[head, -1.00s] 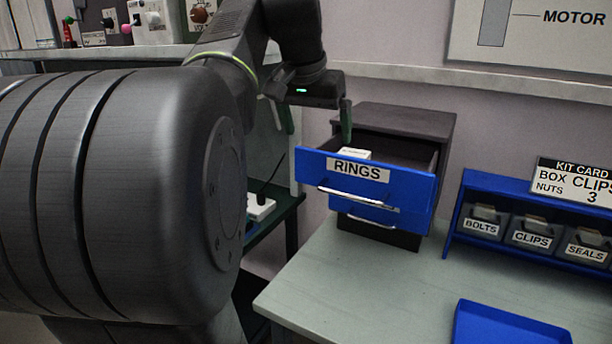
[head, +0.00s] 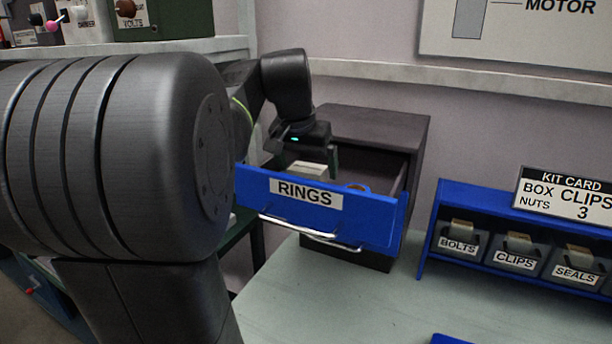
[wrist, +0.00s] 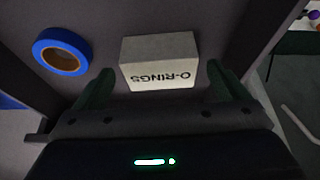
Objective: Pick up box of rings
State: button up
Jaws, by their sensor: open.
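The box of rings is a pale box (wrist: 160,62) marked O-RINGS, lying in the open drawer in the wrist view. It also shows in the head view as a light shape (head: 308,169) just behind the drawer front. My gripper (wrist: 158,88) is open, with one green finger on each side of the box's near end in the picture. The fingers look apart from the box. In the head view my gripper (head: 312,160) is low over the drawer. The blue drawer front labelled RINGS (head: 370,222) hides the lower part of the box.
A roll of blue tape (wrist: 62,52) lies in the drawer to the left of the box in the wrist view. The dark cabinet (head: 380,125) surrounds the drawer. A blue rack (head: 432,235) with labelled bins stands to the right. The bench top (head: 330,310) in front is mostly clear.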

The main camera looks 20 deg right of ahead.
jog(key=shift+x, duration=1.05)
jog(key=shift+c, duration=0.2)
jog(key=c, duration=1)
jog(key=shift+r, duration=0.1)
